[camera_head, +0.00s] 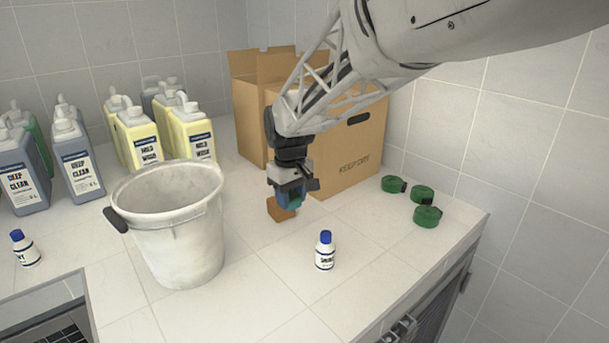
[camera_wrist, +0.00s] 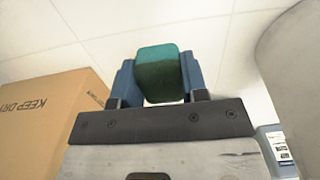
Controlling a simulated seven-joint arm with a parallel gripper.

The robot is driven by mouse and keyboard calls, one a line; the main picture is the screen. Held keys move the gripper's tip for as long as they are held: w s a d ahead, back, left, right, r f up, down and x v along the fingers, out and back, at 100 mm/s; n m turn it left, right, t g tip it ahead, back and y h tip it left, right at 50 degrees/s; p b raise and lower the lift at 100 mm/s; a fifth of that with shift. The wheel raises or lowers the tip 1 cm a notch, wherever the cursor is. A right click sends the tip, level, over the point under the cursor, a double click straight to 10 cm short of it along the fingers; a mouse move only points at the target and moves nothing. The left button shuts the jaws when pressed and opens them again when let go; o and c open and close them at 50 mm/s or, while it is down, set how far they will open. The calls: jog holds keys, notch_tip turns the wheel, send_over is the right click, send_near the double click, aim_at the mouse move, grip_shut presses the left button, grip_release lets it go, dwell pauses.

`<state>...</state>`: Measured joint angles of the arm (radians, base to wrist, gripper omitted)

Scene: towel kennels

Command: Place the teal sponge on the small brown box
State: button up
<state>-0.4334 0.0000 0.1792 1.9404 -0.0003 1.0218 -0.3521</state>
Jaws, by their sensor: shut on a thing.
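The teal sponge (camera_wrist: 160,72) is held between the two blue fingers of my gripper (camera_wrist: 158,85) in the wrist view. In the head view my gripper (camera_head: 291,196) points down at the small brown box (camera_head: 277,210), and the sponge shows only as a small teal patch between the fingers. The small brown box sits on the white tiled counter, just below and partly behind the gripper. I cannot tell whether the sponge touches the box. The box does not show in the wrist view.
A large open cardboard box (camera_head: 351,155) stands close behind my gripper. A white bucket (camera_head: 180,240) is to the left, a small blue-capped bottle (camera_head: 325,252) in front. Green tape rolls (camera_head: 427,217) lie right; several jugs (camera_head: 140,137) stand back left. The front counter is mostly clear.

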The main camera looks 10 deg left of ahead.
jog(key=shift+w+a+f, duration=0.15)
jog(key=shift+w+a, duration=0.5)
jog(key=shift+w, duration=0.75)
jog(key=shift+w+a+f, duration=0.15)
jog(key=shift+w+a, duration=0.45)
jog(key=shift+w, duration=0.8)
jog(key=shift+w+a+f, duration=0.15)
jog(key=shift+w+a, duration=0.5)
jog(key=shift+w, duration=0.75)
jog(key=shift+f, duration=0.1)
jog(key=shift+f, duration=1.7)
jog(key=shift+f, duration=0.1)
jog(key=o, duration=0.9)
notch_tip(320, 180, up, 12)
jog(key=shift+r, duration=0.15)
